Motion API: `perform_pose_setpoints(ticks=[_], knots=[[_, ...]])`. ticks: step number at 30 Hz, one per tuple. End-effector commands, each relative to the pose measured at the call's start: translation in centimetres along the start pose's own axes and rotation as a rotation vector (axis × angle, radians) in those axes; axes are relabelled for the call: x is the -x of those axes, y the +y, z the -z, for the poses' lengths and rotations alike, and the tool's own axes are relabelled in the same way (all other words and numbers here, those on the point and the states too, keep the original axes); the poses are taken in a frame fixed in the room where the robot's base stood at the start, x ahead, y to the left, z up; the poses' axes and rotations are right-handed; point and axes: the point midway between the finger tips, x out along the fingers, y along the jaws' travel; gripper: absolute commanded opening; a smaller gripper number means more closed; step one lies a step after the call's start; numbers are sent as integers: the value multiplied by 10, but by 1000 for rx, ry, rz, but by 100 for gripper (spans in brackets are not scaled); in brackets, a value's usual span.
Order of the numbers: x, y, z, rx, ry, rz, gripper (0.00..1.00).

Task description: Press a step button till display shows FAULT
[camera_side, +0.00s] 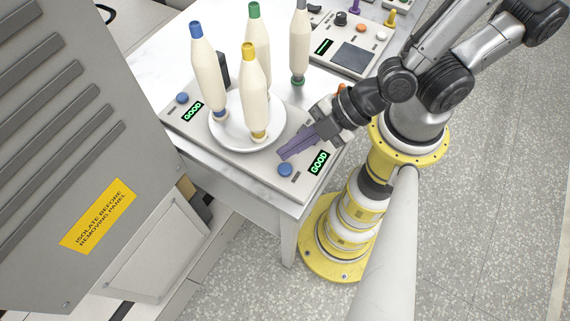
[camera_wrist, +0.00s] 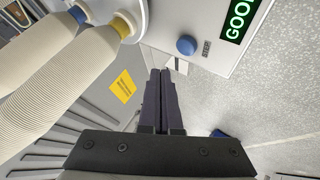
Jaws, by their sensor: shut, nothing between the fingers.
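Two small displays show GOOD in green in the side view, one at the left (camera_side: 193,111) and one at the right (camera_side: 319,162). A round blue button (camera_side: 285,169) sits beside the right display, and another blue button (camera_side: 182,97) sits beside the left one. In the wrist view one blue button (camera_wrist: 186,45) shows with a label reading STEP and a GOOD display (camera_wrist: 238,20), cut off by the frame. My gripper (camera_side: 284,155) is shut and empty, with its dark fingertips close to the right button. The wrist view shows its closed fingers (camera_wrist: 160,75) apart from the button.
A white round dish (camera_side: 222,140) holds several cream bobbins with blue, yellow and green tips. Another bobbin (camera_side: 299,45) stands behind. A control box (camera_side: 350,55) is at the back. A grey cabinet (camera_side: 60,150) with a yellow label stands at the left.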

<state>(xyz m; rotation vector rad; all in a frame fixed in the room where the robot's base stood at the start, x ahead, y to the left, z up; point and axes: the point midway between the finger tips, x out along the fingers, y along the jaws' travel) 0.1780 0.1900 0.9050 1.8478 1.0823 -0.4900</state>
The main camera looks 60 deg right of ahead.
Motion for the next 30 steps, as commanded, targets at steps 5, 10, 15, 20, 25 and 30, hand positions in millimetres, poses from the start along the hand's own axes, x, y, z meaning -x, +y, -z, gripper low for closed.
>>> perform_pose_setpoints(ticks=[5,10,15,20,25,30], knots=[[-12,-9,-9,0,-2,0,0],[-18,-13,-13,0,0,-1,0],[-19,-14,-14,-1,1,-1,0],[-19,-14,-14,-1,1,-1,0],[-19,-14,-14,-1,0,-1,0],[-19,-14,-14,-1,0,0,0]])
